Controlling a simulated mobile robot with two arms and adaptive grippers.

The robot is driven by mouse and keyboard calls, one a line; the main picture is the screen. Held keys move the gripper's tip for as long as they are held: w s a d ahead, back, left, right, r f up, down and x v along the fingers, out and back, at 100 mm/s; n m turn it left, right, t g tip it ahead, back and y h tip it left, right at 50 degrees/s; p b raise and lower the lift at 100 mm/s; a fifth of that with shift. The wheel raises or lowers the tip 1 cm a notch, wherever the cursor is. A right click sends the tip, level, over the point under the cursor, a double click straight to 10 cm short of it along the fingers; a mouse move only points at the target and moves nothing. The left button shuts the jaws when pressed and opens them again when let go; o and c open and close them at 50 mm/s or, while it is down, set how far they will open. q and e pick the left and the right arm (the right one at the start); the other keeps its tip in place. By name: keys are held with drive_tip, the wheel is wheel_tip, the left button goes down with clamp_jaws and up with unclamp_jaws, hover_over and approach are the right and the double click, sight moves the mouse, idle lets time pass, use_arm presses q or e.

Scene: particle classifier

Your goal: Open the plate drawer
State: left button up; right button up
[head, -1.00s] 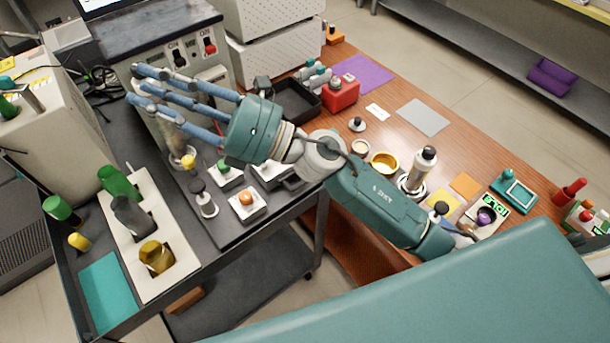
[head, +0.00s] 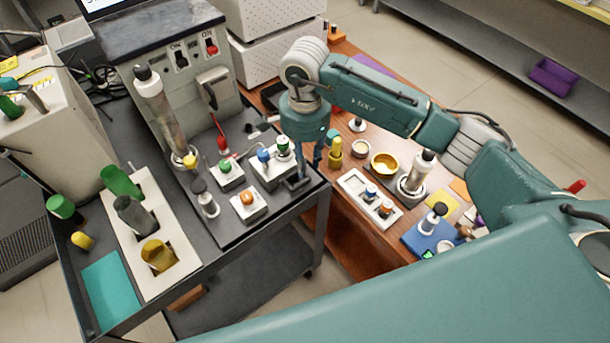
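My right arm comes in from the right, and its gripper (head: 318,154) points down at the right edge of the dark cart. Its fingers are partly hidden by its own body, so how far apart they are is unclear. Just left of the fingers is a small white box (head: 268,178) with blue and green tops. A dark handle-like piece (head: 297,183) sticks out at its front right, just below the fingertips; contact cannot be told. I cannot tell for sure which part is the plate drawer. My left gripper is not in view.
A tall clear cylinder (head: 162,118) and small boxes with green (head: 225,178) and orange (head: 248,207) knobs stand on the cart's dark tray. A yellow-topped piece (head: 335,153), a white tray (head: 369,199) and a gold dish (head: 384,164) are on the wooden table.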

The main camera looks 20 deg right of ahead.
sight(305, 183)
wheel_tip(305, 183, down, 6)
drive_tip(key=shift+s+p, duration=0.1)
drive_tip(key=shift+p, duration=0.8)
drive_tip(key=shift+f, duration=0.85)
clamp_jaws()
